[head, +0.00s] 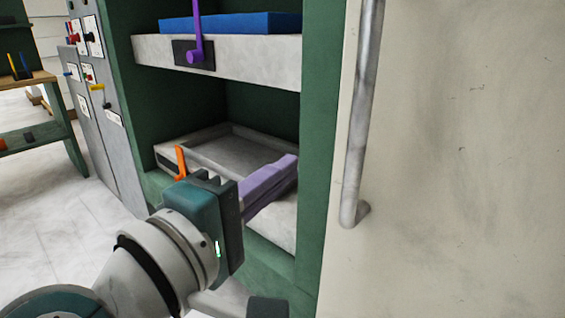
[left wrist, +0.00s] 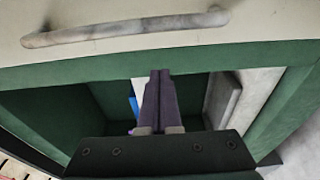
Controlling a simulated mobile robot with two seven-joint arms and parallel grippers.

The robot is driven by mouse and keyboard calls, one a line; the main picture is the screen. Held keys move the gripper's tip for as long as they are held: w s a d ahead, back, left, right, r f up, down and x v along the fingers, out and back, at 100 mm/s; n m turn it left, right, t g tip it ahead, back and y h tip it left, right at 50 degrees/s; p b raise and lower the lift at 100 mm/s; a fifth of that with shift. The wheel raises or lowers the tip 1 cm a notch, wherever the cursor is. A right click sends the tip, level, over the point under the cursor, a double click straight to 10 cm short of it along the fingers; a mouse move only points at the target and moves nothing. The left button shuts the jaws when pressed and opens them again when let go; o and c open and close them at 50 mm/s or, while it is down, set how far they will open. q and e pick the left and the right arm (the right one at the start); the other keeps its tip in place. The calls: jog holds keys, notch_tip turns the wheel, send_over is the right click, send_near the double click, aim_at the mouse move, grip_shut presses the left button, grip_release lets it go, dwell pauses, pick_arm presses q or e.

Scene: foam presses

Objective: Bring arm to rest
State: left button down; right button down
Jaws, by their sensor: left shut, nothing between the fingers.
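My left arm comes in from the lower left in the head view. Its left gripper (head: 290,163) has purple fingers, shut and empty, in front of the lower opening of the green press (head: 321,130). The fingertips point up and to the right, over the lower tray's right part. In the left wrist view the shut left gripper (left wrist: 160,76) points at the opening of the green frame (left wrist: 200,61). My right gripper is not in view.
The lower tray (head: 215,152) is empty where visible, with an orange lever (head: 181,162) at its left. The upper shelf (head: 240,55) bears a blue slab (head: 250,22) and a purple lever (head: 197,30). A pale door with a grey handle (head: 362,110) stands right. Floor (head: 75,230) is clear at left.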

pick_arm(q)
jog(key=s+a+r+m+g+p, duration=0.1)
jog(key=s+r+m+g+p, duration=0.35)
jog(key=s+m+p, duration=0.4)
jog(key=s+a+r+m+g+y+p, duration=0.2)
jog(key=s+a+m+g+y+p, duration=0.15)
jog(key=s+a+p, duration=0.35)
jog(key=s+a+r+m+g+y+p, duration=0.2)
jog(key=s+a+g+y+p, duration=0.25)
jog(key=s+a, duration=0.4)
notch_tip(320, 180, up, 36)
jog(key=d+p, duration=0.1)
jog(key=p, duration=3.5)
jog(key=shift+d, duration=0.15)
jog(key=shift+w, duration=0.1)
